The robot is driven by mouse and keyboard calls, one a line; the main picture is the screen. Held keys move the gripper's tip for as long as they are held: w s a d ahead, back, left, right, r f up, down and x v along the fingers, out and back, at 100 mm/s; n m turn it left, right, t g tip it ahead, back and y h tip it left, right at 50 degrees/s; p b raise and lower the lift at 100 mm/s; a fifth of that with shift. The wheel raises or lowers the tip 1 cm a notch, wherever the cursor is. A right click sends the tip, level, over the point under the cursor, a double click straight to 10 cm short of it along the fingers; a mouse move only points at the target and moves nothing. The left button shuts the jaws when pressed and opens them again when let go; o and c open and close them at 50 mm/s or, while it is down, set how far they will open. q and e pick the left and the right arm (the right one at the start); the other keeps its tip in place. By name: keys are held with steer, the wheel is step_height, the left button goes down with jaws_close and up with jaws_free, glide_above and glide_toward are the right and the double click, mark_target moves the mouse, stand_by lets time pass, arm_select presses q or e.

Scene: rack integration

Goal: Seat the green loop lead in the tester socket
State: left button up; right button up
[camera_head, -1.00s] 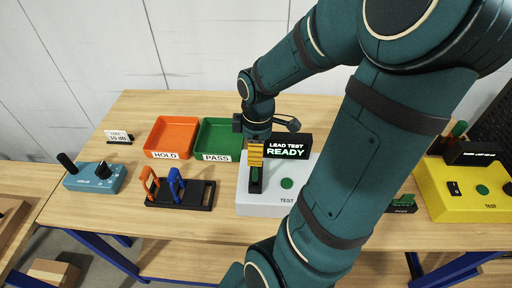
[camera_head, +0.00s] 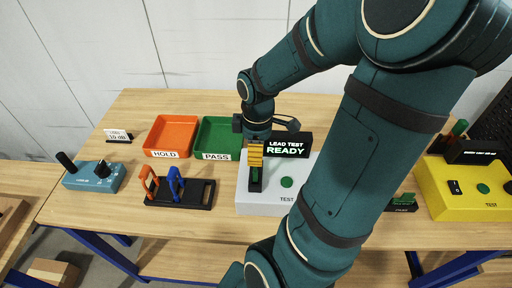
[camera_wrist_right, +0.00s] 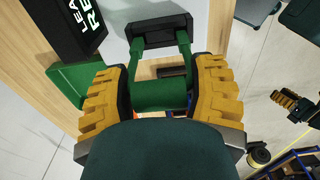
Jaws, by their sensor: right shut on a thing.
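The tester (camera_head: 272,203) is a white box with a black socket block (camera_head: 255,187) on its top left. My right gripper (camera_head: 256,160) is upright over that block, its yellow fingers shut on the green loop lead (camera_head: 255,174). In the right wrist view the lead's thick green bar (camera_wrist_right: 160,95) lies between the two ribbed fingers. Its two legs reach the black socket block (camera_wrist_right: 160,35); how deep they sit in it I cannot tell. A yellow ribbed gripper (camera_wrist_right: 290,102), apparently my left one, shows small at the right of the wrist view, its jaw state unclear.
The tester's display (camera_head: 286,147) reads LEAD TEST READY. Behind are the orange HOLD tray (camera_head: 171,128) and green PASS tray (camera_head: 217,124). Left is a black rack (camera_head: 200,194) with orange and blue leads, then a blue box (camera_head: 92,178). A yellow tester (camera_head: 468,205) stands right.

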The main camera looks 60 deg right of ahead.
steer(key=shift+f+b, duration=1.1)
steer(key=shift+f, duration=0.35)
steer(key=o, duration=1.2)
steer(key=shift+o, duration=0.2)
step_height(320, 180, up, 12)
steer(key=shift+s+r, duration=0.1)
